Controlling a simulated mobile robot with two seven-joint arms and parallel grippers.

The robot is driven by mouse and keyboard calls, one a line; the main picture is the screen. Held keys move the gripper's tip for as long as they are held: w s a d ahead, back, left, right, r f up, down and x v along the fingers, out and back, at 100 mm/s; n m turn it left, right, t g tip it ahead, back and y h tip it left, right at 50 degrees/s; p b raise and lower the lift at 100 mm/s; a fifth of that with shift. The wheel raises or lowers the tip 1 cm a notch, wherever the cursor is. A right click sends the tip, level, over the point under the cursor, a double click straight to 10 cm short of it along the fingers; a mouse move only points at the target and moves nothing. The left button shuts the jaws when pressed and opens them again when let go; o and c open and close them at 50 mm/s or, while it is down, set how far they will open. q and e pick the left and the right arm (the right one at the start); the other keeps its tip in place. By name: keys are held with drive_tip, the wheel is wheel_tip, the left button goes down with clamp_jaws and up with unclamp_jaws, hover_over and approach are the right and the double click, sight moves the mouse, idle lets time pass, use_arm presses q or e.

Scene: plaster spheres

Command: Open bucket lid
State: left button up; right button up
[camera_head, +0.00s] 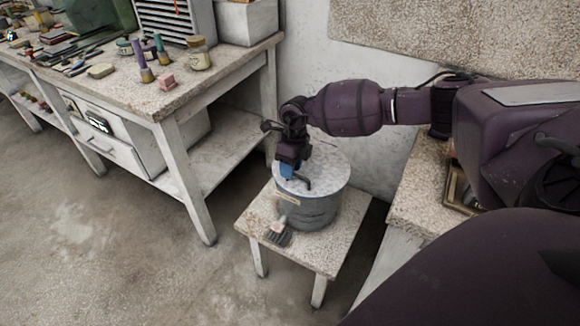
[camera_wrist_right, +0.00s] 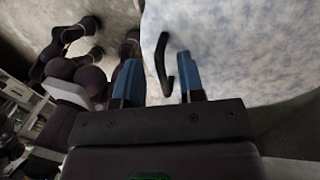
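A grey metal bucket (camera_head: 318,211) stands on a small stool (camera_head: 332,245). Its pale, mottled round lid (camera_head: 330,166) lies on top and shows large in the right wrist view (camera_wrist_right: 225,35). A dark bent handle (camera_head: 304,183) sits on the lid. My right gripper (camera_head: 288,170) is over the left part of the lid, pointing down. In the right wrist view its blue fingers (camera_wrist_right: 158,65) are apart, with the dark handle (camera_wrist_right: 163,62) showing in the gap, nearer the right finger. I cannot tell whether a finger touches it. My left gripper is not in view.
A brush (camera_head: 278,232) lies on the stool's front left corner. A workbench (camera_head: 185,85) with tools, jars and an open drawer stands at the left. Another speckled bench (camera_head: 420,190) is close on the right. A wall is behind; the floor in front is clear.

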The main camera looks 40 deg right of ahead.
clamp_jaws()
drive_tip(key=shift+r, duration=0.15)
